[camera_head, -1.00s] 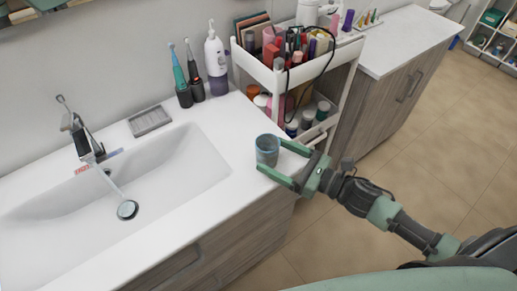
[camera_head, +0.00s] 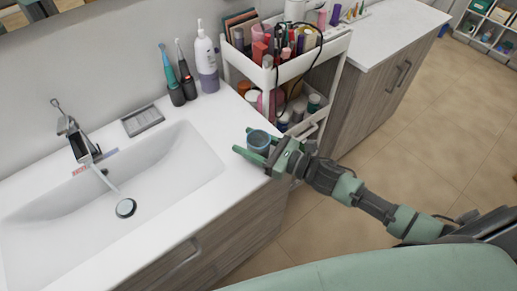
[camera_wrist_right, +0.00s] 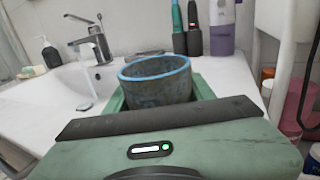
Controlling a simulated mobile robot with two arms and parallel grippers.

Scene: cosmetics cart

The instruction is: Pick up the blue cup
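The blue cup (camera_head: 258,144) is at the right end of the white counter, upright, its open rim facing up. My right gripper (camera_head: 246,141) has one finger on each side of it, and the fingers look closed against the cup's wall. In the right wrist view the cup (camera_wrist_right: 157,82) stands between the green fingers, its light blue rim showing and its lower part hidden behind the gripper's body. I cannot tell whether its base touches the counter. My left gripper is not in view.
A white sink (camera_head: 165,171) with a faucet (camera_head: 78,137) and running water lies left. Two toothbrushes (camera_head: 178,75) and a pump bottle (camera_head: 207,62) stand behind. A white cart (camera_head: 334,42) full of cosmetics is close behind the cup. Tiled floor lies open to the right.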

